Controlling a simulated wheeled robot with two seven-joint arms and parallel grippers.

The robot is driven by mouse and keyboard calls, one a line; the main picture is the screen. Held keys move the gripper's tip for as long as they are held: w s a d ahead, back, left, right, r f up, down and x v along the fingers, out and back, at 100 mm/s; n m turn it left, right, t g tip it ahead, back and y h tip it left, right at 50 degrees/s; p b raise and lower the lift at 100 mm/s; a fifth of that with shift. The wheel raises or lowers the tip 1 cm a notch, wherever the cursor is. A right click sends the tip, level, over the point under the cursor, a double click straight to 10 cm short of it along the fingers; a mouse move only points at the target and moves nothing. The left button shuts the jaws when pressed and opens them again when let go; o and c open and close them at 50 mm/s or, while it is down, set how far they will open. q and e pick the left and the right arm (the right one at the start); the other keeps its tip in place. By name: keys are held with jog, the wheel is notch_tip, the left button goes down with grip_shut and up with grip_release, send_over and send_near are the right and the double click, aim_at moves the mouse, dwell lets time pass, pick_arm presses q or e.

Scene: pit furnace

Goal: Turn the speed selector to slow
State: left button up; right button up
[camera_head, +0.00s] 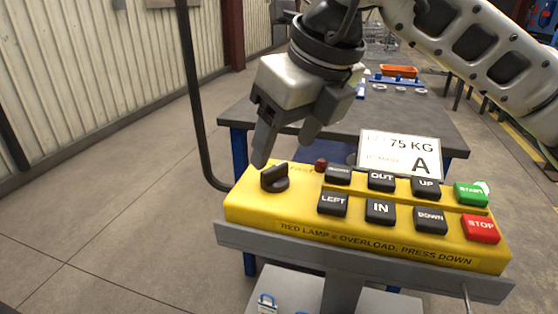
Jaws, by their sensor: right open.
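The speed selector (274,178) is a black rotary knob at the left end of the yellow control box (262,208). Its raised grip bar points toward the upper right, close to a label that seems to read "FAST". My right gripper (285,148) is open and empty, with its fingers pointing down just above and behind the knob. The left finger is near the box's back left corner, and the other is to the right of it. I see no contact with the knob. My left gripper is not in view.
Beside the knob are a small dark red lamp (321,165), several black buttons such as LEFT (333,204), a green START button (471,194) and a red STOP button (481,229). A white "75 KG A" sign (399,154) stands behind. A dark table (240,115) lies beyond.

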aim_at(276, 167)
jog(key=shift+x, duration=2.15)
jog(key=c, duration=1)
